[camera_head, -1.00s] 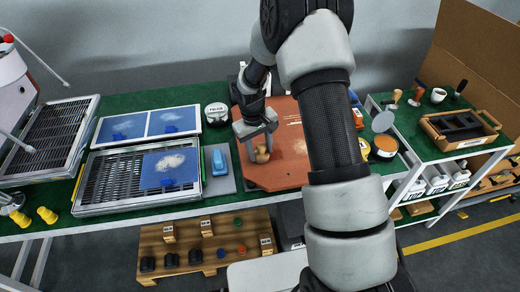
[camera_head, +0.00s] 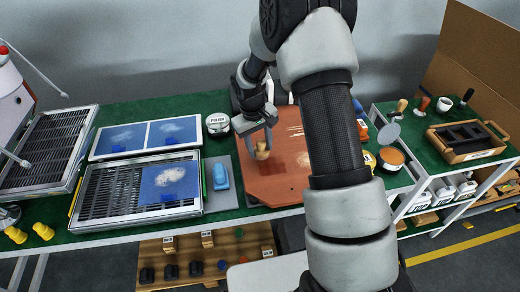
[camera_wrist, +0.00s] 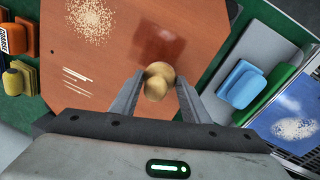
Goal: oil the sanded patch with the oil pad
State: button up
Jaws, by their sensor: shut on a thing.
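My gripper (camera_head: 264,138) is shut on a pale wooden knob, the handle of what looks like the oil pad (camera_head: 262,150). The knob also shows between the fingers in the wrist view (camera_wrist: 157,82); its underside is hidden, so I cannot tell whether it touches the board. Below it is the reddish-brown board (camera_head: 262,190). The pale speckled sanded patch (camera_wrist: 90,18) lies apart from the pad, at upper left in the wrist view. It is right of the gripper in the head view (camera_head: 304,160). A darker, glossy patch (camera_wrist: 158,38) lies on the board just beyond the knob.
Pale scratch lines (camera_wrist: 78,82) mark the board. A blue block (camera_head: 220,172) sits left of it, near a rack (camera_head: 110,207) with a blue panel (camera_head: 170,180). A polish tin (camera_head: 217,124) stands behind. An orange-topped tin (camera_head: 390,158) is right, partly near my arm.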

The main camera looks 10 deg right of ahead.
jog(key=shift+r+p, duration=1.4)
jog(key=shift+r, duration=1.2)
